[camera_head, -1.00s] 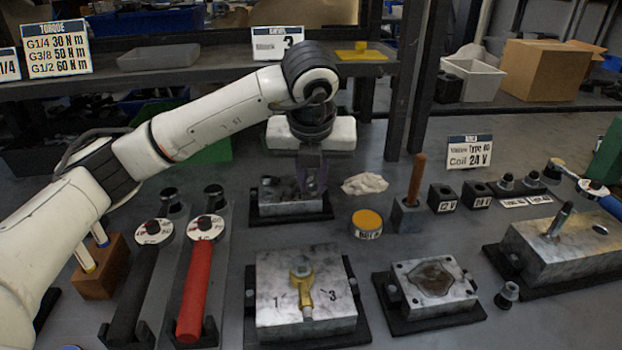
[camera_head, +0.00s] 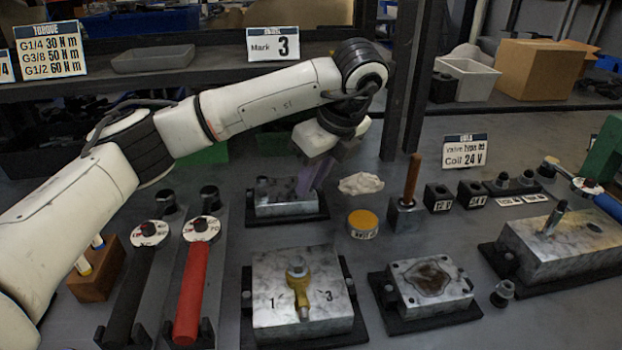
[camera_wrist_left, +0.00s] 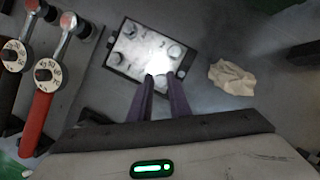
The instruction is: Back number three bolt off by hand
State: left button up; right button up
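The small metal valve block (camera_head: 285,208) lies on a dark base at the back middle of the bench. The left wrist view shows several bolts and painted numbers on its top face (camera_wrist_left: 140,58). My left gripper (camera_head: 304,188) comes down on the block tilted, its purple fingertips at the block's top near its right side. In the left wrist view the fingertips (camera_wrist_left: 160,80) are a little apart, at a bolt head near the block's lower edge. Glare hides the number there, and I cannot tell whether the fingers grip the bolt. My right gripper is out of view.
A crumpled cloth (camera_head: 360,184) and a yellow-topped tin (camera_head: 363,223) lie right of the block. A larger block (camera_head: 302,320) marked 1 and 3 stands in front. Red (camera_head: 191,290) and black torque wrenches lie left. A sign (camera_head: 275,46) reads "Mark 3".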

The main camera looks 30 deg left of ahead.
pick_arm(q)
jog(key=o, duration=0.4)
jog(key=p+v, duration=0.2)
jog(key=v, duration=0.8)
jog(key=shift+r+p, duration=0.15)
jog(key=shift+p, duration=0.25)
jog(key=shift+s, duration=0.15)
